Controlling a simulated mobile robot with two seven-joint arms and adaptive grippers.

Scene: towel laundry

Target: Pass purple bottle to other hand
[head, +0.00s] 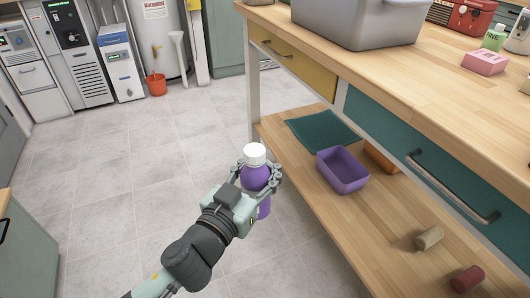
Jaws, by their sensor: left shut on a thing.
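The purple bottle (256,176) with a white cap stands upright in the middle of the head view. My left gripper (259,175) is shut around its body, with fingers on both sides. Part of the bottle's lower body is hidden behind the gripper. The bottle is held in front of the left end of the wooden bench's lower shelf. My right gripper is not in the head view.
The wooden bench (440,75) is on the right, with a grey bin (358,22) on top. Its lower shelf (340,225) holds a purple tray (342,170), a green cloth (322,131) and small rolls. The tiled floor (130,190) at left is clear.

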